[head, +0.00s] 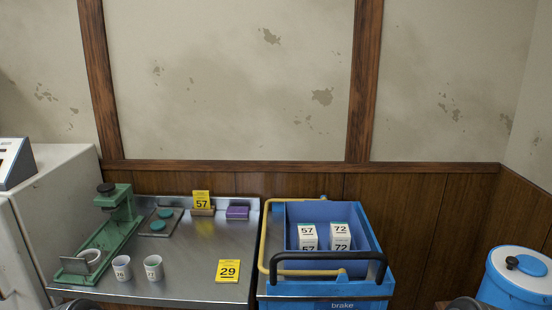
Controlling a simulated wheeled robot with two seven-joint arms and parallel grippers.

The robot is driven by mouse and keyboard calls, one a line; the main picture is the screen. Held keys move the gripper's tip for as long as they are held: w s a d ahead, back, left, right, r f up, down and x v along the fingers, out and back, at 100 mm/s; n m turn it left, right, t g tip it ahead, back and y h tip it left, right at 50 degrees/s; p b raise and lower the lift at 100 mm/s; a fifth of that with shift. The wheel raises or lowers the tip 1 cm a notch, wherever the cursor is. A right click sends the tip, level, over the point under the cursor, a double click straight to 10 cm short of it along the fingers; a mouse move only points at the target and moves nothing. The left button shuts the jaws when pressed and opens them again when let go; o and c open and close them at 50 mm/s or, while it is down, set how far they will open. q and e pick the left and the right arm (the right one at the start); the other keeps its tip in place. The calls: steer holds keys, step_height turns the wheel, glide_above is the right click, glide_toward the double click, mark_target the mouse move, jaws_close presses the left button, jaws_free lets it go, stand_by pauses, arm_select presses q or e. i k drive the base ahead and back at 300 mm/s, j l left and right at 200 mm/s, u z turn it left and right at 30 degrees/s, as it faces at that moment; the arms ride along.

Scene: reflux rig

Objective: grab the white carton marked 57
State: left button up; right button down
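The white carton marked 57 (308,239) stands in the blue bin on the blue cart. Its number shows on the top and on the front face, and the black handle bar partly crosses in front of its lower part. A similar white carton marked 72 (340,238) stands just to its right, with a small gap between them. Neither of my grippers can be made out. Only dark rounded parts, perhaps of my arms, show at the bottom edge on the left and right.
The blue cart (325,289) has a black handle (328,256) and a yellow rail. To its left, a metal table (190,262) bears a green press (112,228), two white cups, yellow cards marked 57 and 29, and a purple block (238,213). A blue drum (515,290) stands right.

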mark_target(307, 239)
steer(key=i+j, duration=0.15)
steer(key=j, duration=0.25)
steer(key=i+j, duration=0.1)
steer(key=j, duration=0.3)
steer(key=i+j, duration=0.15)
steer(key=j, duration=0.25)
steer(key=z, duration=2.15)
